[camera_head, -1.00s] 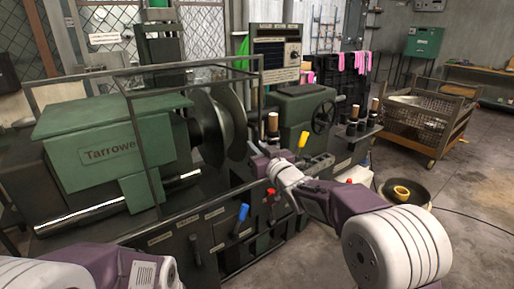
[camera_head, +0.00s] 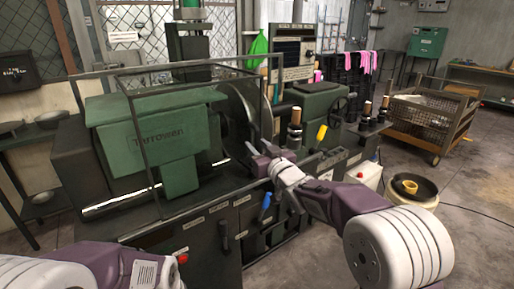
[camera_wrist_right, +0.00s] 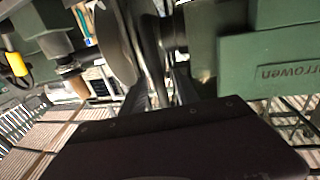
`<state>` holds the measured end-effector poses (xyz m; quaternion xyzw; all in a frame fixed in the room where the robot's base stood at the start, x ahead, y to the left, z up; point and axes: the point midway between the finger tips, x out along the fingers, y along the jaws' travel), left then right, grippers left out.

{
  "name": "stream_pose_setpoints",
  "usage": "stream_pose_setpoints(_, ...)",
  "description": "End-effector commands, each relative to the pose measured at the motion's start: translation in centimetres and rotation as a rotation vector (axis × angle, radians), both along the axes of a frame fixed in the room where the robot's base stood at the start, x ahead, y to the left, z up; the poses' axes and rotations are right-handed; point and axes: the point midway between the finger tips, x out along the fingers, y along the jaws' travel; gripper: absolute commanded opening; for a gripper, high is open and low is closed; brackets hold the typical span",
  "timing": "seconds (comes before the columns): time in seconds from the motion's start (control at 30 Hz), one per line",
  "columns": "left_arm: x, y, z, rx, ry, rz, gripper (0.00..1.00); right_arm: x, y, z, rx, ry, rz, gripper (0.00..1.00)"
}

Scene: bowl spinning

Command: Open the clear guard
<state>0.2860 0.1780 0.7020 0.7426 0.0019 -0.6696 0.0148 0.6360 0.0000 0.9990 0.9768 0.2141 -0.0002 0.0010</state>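The clear guard (camera_head: 148,150) is a box of thin dark bars with see-through sides around the green headstock (camera_head: 165,130) of the lathe. It appears closed, with its front upright and lower bar in place. My right gripper (camera_head: 257,148) is at the guard's lower right, in front of the large dark disc (camera_head: 238,115). Its fingers look apart and nothing shows between them; contact with the guard cannot be told. In the right wrist view, the gripper body fills the bottom, with the disc (camera_wrist_right: 115,40) and headstock (camera_wrist_right: 265,65) beyond. My left gripper is out of view; only its arm shows.
A bucket (camera_head: 410,190) stands right on the floor. Open floor lies at the right front.

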Motion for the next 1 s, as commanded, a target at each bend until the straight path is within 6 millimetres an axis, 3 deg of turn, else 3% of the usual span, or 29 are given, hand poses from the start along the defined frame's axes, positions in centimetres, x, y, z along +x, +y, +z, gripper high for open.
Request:
stream_pose_setpoints(0.27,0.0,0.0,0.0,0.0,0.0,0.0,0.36,-0.3,-0.1,0.0,0.0,0.0,0.0,0.36)
stream_pose_setpoints(0.7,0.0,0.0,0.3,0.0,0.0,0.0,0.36,-7.2,-3.4,0.1,0.0,-0.001,-0.001,0.36)
stream_pose_setpoints(1.0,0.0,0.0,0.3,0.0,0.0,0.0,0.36,-8.3,-3.8,0.0,0.0,0.0,0.0,0.36)
